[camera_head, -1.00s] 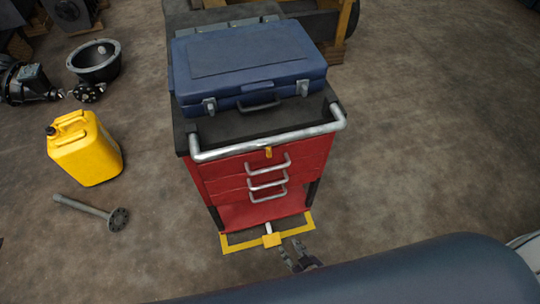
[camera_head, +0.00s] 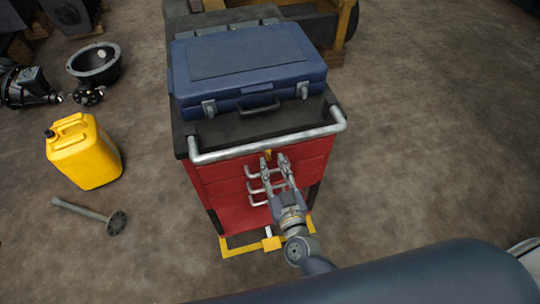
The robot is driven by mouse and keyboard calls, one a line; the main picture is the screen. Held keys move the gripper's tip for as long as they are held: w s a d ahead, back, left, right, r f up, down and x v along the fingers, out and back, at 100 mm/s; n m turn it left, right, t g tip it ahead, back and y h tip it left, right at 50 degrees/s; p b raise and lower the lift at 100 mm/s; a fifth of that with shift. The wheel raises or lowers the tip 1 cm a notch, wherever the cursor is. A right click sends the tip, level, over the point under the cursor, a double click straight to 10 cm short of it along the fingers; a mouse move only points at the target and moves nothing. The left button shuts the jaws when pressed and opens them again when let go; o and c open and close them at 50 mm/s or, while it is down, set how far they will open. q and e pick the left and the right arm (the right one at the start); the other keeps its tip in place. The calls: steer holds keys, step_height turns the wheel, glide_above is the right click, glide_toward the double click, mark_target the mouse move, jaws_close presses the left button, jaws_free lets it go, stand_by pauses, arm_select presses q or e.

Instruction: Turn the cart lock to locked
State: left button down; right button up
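The red tool cart (camera_head: 222,195) stands in the middle of the view, with a silver push handle (camera_head: 225,153) along its front top edge. The cart lock (camera_head: 268,154) is a small yellow piece just under the handle, at the top of the drawer front. It is partly hidden by a fingertip, and I cannot tell its exact angle. My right gripper (camera_head: 275,161) is open in front of the drawers, fingers pointing up, tips close to the lock. I cannot tell whether they touch it. My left gripper is not in view.
A blue case (camera_head: 250,65) lies on the cart. Silver drawer pulls (camera_head: 256,187) are beside and behind my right gripper. A yellow floor frame (camera_head: 238,249) is at the cart's base. A yellow can (camera_head: 85,155) and a metal shaft (camera_head: 85,210) are at left. The floor at right is clear.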

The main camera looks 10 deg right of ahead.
mark_target(269, 156)
steer(key=shift+w+a, duration=0.15)
steer(key=shift+w, duration=1.7)
jaws_close()
steer(key=shift+s, duration=0.1)
